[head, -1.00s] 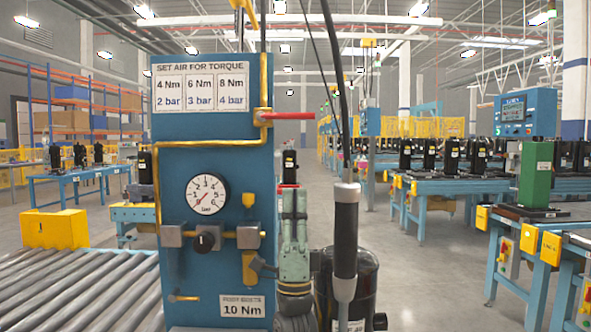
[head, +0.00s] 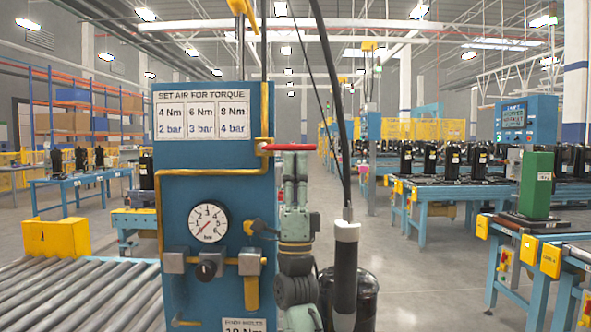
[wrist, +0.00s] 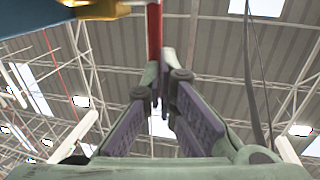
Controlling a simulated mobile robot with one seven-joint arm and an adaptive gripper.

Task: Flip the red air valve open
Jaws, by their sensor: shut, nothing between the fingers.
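The red air valve handle (head: 289,147) sticks out level to the right from the upper right edge of the blue panel (head: 215,190), crosswise to the vertical yellow pipe (head: 265,110). My grey-green gripper (head: 295,160) points straight up under the handle, with its fingertips just below or against it; I cannot tell whether they touch. In the wrist view the red handle (wrist: 154,30) runs up from the fingertips (wrist: 161,75). The fingers are shut with nothing between them.
A pressure gauge (head: 208,222) reads near the low end of its scale. A black hanging tool (head: 346,265) with its cable stands close right of my gripper. A roller conveyor (head: 80,295) lies at left. The aisle behind is open floor.

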